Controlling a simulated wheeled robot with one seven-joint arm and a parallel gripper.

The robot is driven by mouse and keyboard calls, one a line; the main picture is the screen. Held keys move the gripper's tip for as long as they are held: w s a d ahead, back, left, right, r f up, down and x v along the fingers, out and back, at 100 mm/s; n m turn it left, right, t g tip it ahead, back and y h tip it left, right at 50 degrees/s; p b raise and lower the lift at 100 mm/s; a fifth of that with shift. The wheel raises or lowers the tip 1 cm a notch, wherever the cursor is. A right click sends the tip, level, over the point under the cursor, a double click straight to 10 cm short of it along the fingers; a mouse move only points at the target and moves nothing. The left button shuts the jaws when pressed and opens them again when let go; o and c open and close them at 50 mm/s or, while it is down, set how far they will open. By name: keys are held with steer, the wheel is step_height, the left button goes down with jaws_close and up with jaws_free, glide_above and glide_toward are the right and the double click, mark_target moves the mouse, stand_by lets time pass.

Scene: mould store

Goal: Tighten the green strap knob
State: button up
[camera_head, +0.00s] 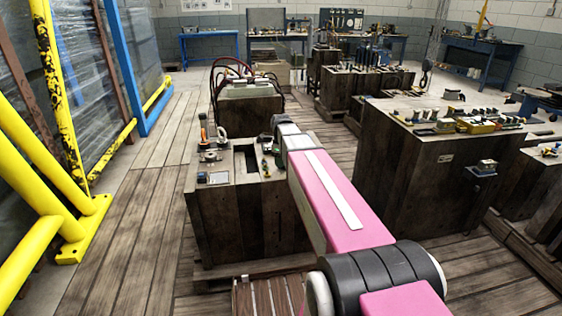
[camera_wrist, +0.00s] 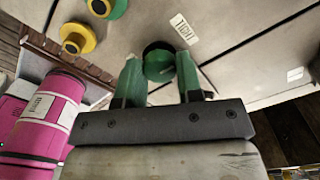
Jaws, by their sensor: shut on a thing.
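The green strap knob (camera_wrist: 158,64) is a round, dark-rimmed green knob on a pale grey surface in the wrist view. My gripper (camera_wrist: 160,72) has two green fingers, one on each side of the knob, and is shut on it. Part of the knob's near side is hidden behind the fingers. A white label with dark lettering (camera_wrist: 184,28) lies on the surface just right of the knob. In the head view my pink arm reaches forward over the near block, and I cannot make out the knob or my fingertips there.
In the wrist view, a yellow-and-green knob (camera_wrist: 106,8) and a yellow knob (camera_wrist: 78,40) sit upper left. In the head view, a dark wooden block (camera_head: 240,220) stands ahead, a larger one (camera_head: 420,175) right, and a yellow frame (camera_head: 85,225) left. Plank floor (camera_head: 125,240) is clear between.

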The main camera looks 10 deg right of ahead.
steer(key=o, duration=0.9)
steer(key=shift+r, duration=0.1)
step_height(320, 180, up, 11)
steer(key=shift+f, duration=0.15)
steer(key=shift+s, duration=0.1)
